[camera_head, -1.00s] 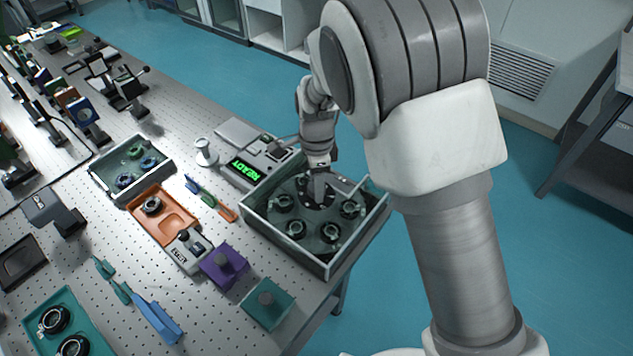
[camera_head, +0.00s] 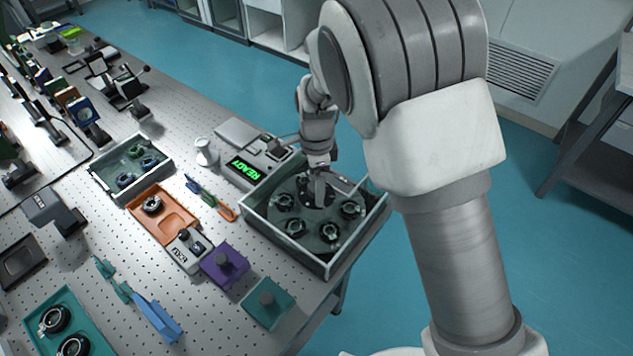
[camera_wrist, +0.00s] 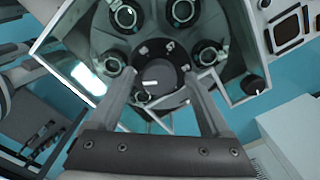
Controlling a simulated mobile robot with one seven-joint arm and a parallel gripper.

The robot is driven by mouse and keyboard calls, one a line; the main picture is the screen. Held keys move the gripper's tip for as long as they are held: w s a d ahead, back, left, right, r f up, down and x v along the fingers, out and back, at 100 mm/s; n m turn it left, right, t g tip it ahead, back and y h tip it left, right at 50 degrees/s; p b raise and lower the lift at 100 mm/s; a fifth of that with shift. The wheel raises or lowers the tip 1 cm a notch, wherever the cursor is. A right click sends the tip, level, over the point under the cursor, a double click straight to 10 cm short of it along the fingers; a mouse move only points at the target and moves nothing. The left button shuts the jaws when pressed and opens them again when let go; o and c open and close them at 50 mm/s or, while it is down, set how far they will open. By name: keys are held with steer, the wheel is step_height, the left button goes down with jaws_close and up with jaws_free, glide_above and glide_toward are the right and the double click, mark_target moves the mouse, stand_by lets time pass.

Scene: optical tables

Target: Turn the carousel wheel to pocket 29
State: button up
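The carousel wheel (camera_head: 312,220) is a dark grey-green disc with several round pockets holding black ringed optics. It sits inside a clear-walled square box (camera_head: 328,268) at the table's right edge. It also fills the top of the wrist view (camera_wrist: 155,32). My gripper (camera_head: 318,200) reaches down from above at the wheel's middle. A white pointer mark shows on the hub.
A grey device with a green READY display (camera_head: 244,168) stands left of the box. An orange tray (camera_head: 178,226), a purple block (camera_head: 224,264) and a teal block (camera_head: 268,303) lie nearby.

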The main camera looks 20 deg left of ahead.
step_height(320, 180, up, 17)
steer(key=shift+r, duration=0.2)
stand_by(0.4)
steer(key=shift+d, duration=0.1)
